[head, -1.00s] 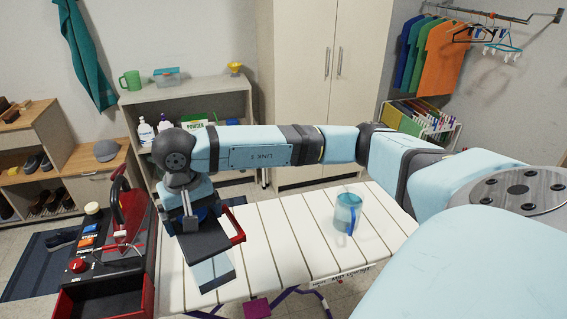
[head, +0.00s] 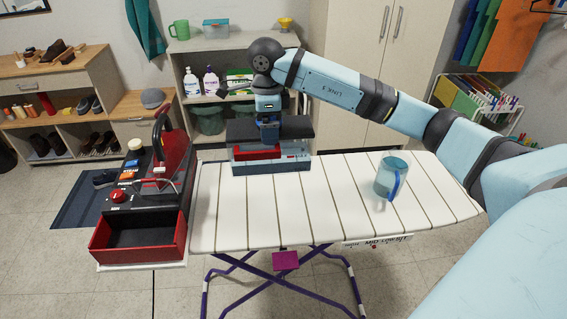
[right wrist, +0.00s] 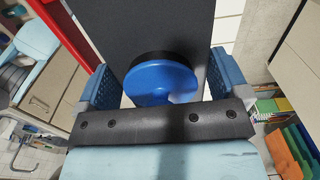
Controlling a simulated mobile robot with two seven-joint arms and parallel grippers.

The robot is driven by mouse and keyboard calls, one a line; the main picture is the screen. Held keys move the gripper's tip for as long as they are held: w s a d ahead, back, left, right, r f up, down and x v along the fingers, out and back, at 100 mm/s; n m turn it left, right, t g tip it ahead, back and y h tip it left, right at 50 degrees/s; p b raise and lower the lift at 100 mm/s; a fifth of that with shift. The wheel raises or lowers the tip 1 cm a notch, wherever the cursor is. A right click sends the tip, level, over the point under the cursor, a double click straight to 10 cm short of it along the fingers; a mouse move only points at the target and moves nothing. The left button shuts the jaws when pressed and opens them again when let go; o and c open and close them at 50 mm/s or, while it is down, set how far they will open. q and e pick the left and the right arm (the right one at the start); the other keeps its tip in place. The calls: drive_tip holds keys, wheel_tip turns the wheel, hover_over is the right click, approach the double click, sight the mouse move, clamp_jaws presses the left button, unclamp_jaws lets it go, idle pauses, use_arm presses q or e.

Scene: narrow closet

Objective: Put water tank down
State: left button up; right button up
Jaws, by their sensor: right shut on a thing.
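The water tank (head: 285,163) is a see-through blue-grey box with a dark flat top and a red part on its front. It is upright at the far left of the white ironing board (head: 300,215); I cannot tell if its base touches. My right gripper (head: 269,135) is above it, shut on it. In the right wrist view, the blue finger pads stand either side of a round blue cap (right wrist: 160,82) on the dark top (right wrist: 150,28). The steam station (head: 150,185), with an empty red-walled bay, stands left of the board. My left gripper is out of view.
A translucent blue jug (head: 391,176) with a blue handle stands on the board's right side. A shelf (head: 235,40) with bottles is behind the board. The board's middle and front are clear.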

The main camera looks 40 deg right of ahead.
wheel_tip(320, 180, down, 16)
drive_tip(key=p, duration=0.2)
drive_tip(key=shift+f, duration=0.25)
drive_tip(key=o, duration=1.3)
drive_tip(key=shift+f, duration=0.15)
drive_tip(key=shift+o, duration=0.5)
